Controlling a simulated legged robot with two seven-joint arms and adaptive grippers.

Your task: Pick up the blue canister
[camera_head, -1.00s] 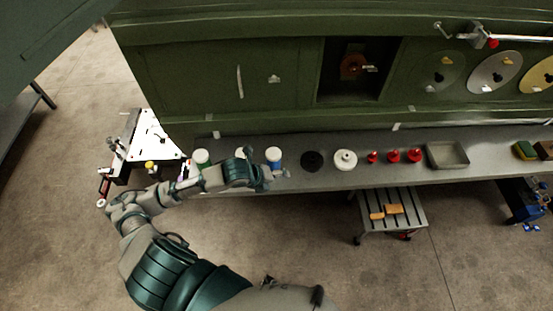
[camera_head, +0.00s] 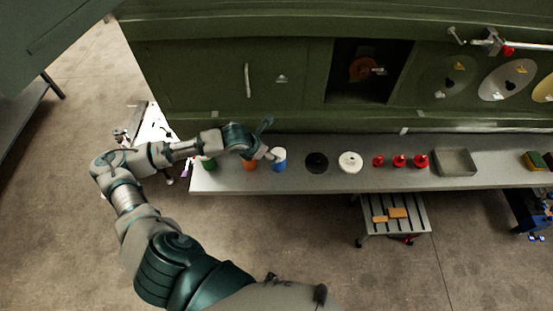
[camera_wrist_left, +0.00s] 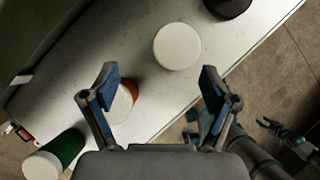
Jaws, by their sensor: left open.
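The blue canister (camera_head: 279,160) has a white lid and stands upright on the grey bench. Its round white lid (camera_wrist_left: 177,46) shows in the left wrist view, ahead of and between the fingertips. My left gripper (camera_head: 271,138) is open and empty, beside and above the canister in the head view. In the left wrist view its two fingers (camera_wrist_left: 158,76) are spread wide, with the lid beyond them; I see no contact.
An orange canister (camera_head: 249,165) and a green canister (camera_head: 208,163) stand to the left on the bench (camera_head: 330,181). A black round object (camera_head: 316,162) and a white round object (camera_head: 350,162) stand to the right. The green fuselage wall (camera_head: 210,80) rises behind the bench.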

